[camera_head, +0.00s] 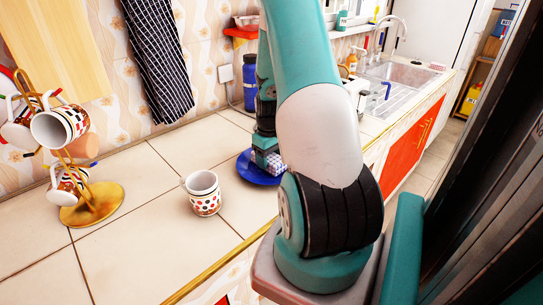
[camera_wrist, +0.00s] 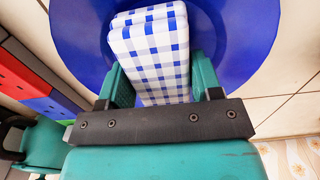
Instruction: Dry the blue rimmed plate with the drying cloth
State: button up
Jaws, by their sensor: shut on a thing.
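The blue plate (camera_head: 250,177) lies on the tiled counter, partly hidden behind my arm. It also fills much of the wrist view (camera_wrist: 75,35). The drying cloth, a folded blue-and-white checked pad (camera_wrist: 150,50), is between the green fingers of my gripper (camera_wrist: 157,75). My gripper is shut on the cloth and sits over the plate. In the head view, the cloth (camera_head: 272,165) shows low against the plate beside my gripper (camera_head: 266,150). It looks at or very near the plate's surface; I cannot tell whether they touch.
A patterned mug (camera_head: 203,194) stands on the counter left of the plate. A gold mug tree (camera_head: 95,203) with several mugs stands farther left. A blue bottle (camera_head: 250,85) is behind. A sink (camera_head: 400,72) lies at the back right. The counter's front left is clear.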

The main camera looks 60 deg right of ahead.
jog(key=shift+w+a+r, duration=0.15)
jog(key=shift+w+a, duration=0.1)
jog(key=shift+a, duration=0.6)
jog(key=shift+s+d+f, duration=0.2)
jog(key=shift+s+d, duration=0.05)
jog(key=shift+d, duration=0.45)
